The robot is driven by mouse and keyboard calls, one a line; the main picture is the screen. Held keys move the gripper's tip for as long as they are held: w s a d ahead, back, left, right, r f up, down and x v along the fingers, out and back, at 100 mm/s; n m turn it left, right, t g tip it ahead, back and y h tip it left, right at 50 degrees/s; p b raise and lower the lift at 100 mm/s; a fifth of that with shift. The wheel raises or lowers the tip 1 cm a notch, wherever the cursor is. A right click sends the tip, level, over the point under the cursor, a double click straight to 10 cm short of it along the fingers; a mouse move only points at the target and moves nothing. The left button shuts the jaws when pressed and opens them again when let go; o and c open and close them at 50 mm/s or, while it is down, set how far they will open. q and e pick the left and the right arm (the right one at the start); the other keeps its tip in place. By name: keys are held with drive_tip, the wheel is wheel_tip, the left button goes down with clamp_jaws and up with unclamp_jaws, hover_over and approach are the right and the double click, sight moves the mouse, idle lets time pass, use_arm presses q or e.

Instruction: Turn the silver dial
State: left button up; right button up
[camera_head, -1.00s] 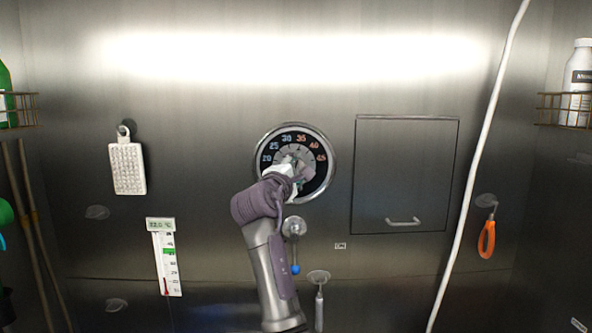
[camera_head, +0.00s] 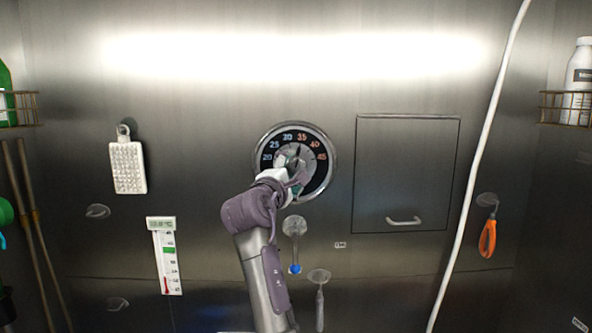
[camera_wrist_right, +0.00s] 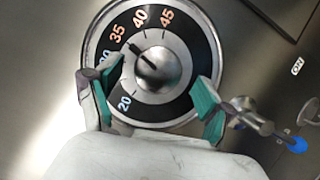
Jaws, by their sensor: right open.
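The silver dial (camera_head: 296,160) is a round knob in the middle of a black ring with numbers from 20 to 45, set in the steel wall. In the right wrist view the silver dial (camera_wrist_right: 157,68) has a dark pointer line aimed about at 35. My right gripper (camera_head: 291,174) is in front of the dial and hides part of it. In the wrist view my right gripper (camera_wrist_right: 150,90) is open, with one green-padded finger on each side of the knob and gaps between. Contact with the ring cannot be told. My left gripper is not in view.
A blue-tipped lever (camera_head: 295,245) hangs below the dial, near the right finger in the wrist view. A hatch with a handle (camera_head: 405,175) is to the right, beside a white hose (camera_head: 477,165).

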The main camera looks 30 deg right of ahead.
drive_tip(key=v, duration=0.9)
